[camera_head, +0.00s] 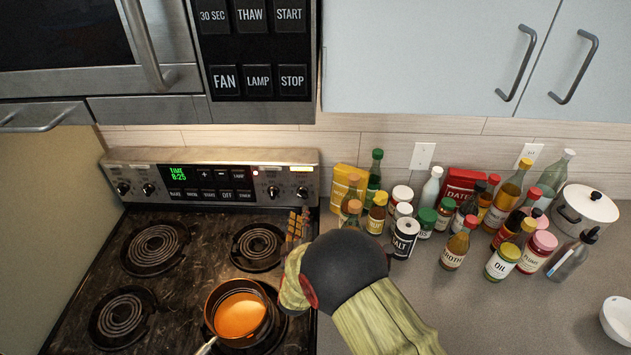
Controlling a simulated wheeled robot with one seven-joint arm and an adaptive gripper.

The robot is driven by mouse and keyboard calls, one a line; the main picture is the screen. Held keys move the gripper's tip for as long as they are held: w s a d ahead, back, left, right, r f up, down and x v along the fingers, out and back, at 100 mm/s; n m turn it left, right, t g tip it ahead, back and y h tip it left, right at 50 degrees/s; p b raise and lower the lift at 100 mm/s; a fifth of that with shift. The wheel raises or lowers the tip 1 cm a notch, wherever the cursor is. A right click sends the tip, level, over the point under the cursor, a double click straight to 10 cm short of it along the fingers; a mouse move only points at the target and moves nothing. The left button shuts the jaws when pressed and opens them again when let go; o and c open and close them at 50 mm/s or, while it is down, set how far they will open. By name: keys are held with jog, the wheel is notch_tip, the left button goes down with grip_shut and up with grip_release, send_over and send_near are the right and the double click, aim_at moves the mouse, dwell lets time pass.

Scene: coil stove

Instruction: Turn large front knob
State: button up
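The coil stove's back panel (215,158) carries two dark knobs at the left, the outer left knob (123,189) and inner left knob (148,189). At the right are the inner right knob (273,191) and outer right knob (302,192). No label tells me which is the large front knob. My gripper (300,218) reaches up from the lower right, its orange-brown fingers just below the outer right knob. I cannot tell whether they touch it or whether they are open. My dark rounded arm joint hides part of the stove's right edge.
A pot of orange liquid (240,314) stands on the front right burner, close below my arm. Several bottles and jars crowd the counter right of the stove, including a salt can (404,238). A microwave (150,50) hangs above. The front counter (520,315) is mostly clear.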

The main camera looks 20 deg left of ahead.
aim_at(302, 197)
jog(key=x, duration=0.7)
jog(key=shift+w, duration=0.3)
jog(key=shift+c, duration=1.4)
grip_shut()
